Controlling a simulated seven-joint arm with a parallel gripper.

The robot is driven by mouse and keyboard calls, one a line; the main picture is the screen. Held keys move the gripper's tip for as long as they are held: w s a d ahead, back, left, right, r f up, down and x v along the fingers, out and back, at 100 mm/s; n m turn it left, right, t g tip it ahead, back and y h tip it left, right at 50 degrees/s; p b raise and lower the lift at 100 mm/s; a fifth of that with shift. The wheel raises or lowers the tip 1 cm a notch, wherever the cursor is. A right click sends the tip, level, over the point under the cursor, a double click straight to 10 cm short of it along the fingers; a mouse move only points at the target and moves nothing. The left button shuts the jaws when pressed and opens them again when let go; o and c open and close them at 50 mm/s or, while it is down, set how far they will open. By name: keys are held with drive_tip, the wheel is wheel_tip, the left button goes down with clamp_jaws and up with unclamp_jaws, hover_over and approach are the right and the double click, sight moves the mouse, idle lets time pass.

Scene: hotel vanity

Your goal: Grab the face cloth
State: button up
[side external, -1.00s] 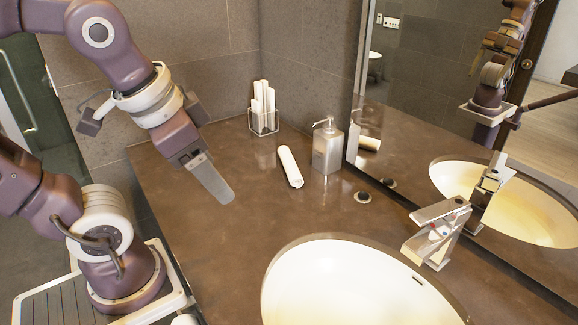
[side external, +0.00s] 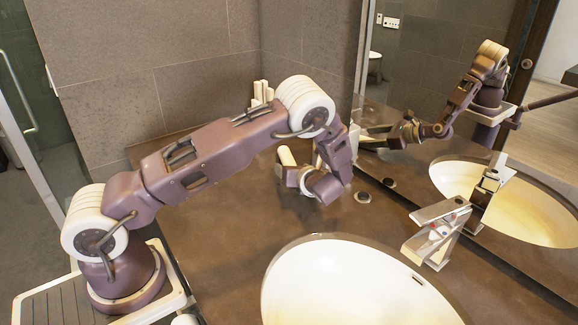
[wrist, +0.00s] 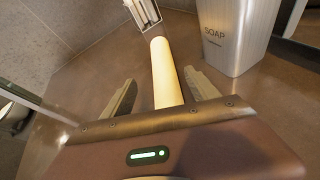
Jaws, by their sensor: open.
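The face cloth appears to be the cream-white roll lying on the brown counter. In the wrist view the roll (wrist: 164,70) runs lengthwise between the two fingers of my gripper (wrist: 158,80), its far end reaching past the fingertips. The fingers are apart, one on each side of the roll, with gaps visible. In the side view one end of the roll (side external: 286,156) shows beyond my gripper (side external: 290,176); the rest is hidden behind my wrist. I cannot tell exactly how high the fingertips are above the counter.
A metal soap dispenser (wrist: 234,36) stands close to the right of the roll. A clear holder with white rolled items (wrist: 143,12) is behind it. The sink (side external: 350,285), tap (side external: 438,232) and mirror (side external: 425,75) are to the right. The front-left counter is free.

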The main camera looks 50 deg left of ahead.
sight(287, 158)
drive_tip(key=x, duration=0.4)
drive_tip(key=shift+w+a, duration=0.25)
drive_tip(key=shift+w, duration=0.1)
drive_tip(key=shift+c, duration=0.4)
